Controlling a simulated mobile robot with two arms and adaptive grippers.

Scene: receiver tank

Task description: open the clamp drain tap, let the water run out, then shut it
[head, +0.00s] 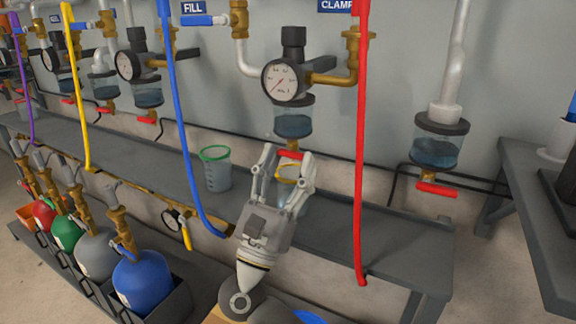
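A red drain tap handle (291,154) sits under that bowl, roughly crosswise. My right gripper (285,162) is open, its two fingers spread just below and around the tap handle; contact is unclear. A clear cup with a yellow rim (288,171) shows under the tap, partly hidden by the gripper. I cannot tell whether water runs. My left gripper is not in view.
A green-rimmed cup (215,170) stands on the grey bench (345,222). A blue hose (177,110) and a red hose (361,150) hang on either side of my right gripper. Another bowl (437,152) with a red tap is at right. Gas cylinders (143,280) stand lower left.

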